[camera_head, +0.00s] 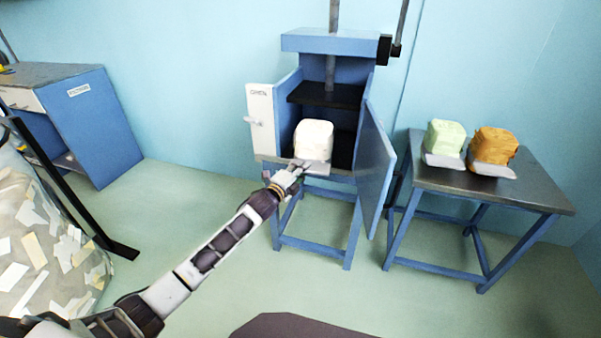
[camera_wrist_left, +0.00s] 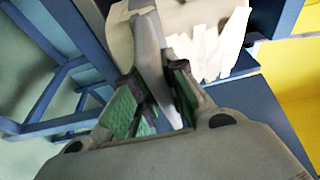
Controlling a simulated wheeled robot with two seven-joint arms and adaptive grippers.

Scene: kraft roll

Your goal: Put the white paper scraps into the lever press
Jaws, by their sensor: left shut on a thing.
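The white paper scraps (camera_head: 314,136) form a rounded block on a grey scoop at the open front of the blue lever press (camera_head: 345,44). In the left wrist view, the white paper scraps (camera_wrist_left: 214,50) are loose strips at the scoop's end. My left gripper (camera_head: 290,172) is shut on the scoop's grey handle (camera_wrist_left: 150,48), in front of the press. The press doors stand open to both sides, and a dark plate (camera_head: 327,95) hangs above the scraps. How far the scoop reaches inside is hard to tell. My right gripper is not in view.
A table (camera_head: 545,196) at right bears a scoop of green scraps (camera_head: 444,137) and one of brown scraps (camera_head: 493,145). The open right door (camera_head: 374,172) juts forward. A clear bag of paper pieces (camera_head: 45,250) and a blue desk (camera_head: 95,135) are at left.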

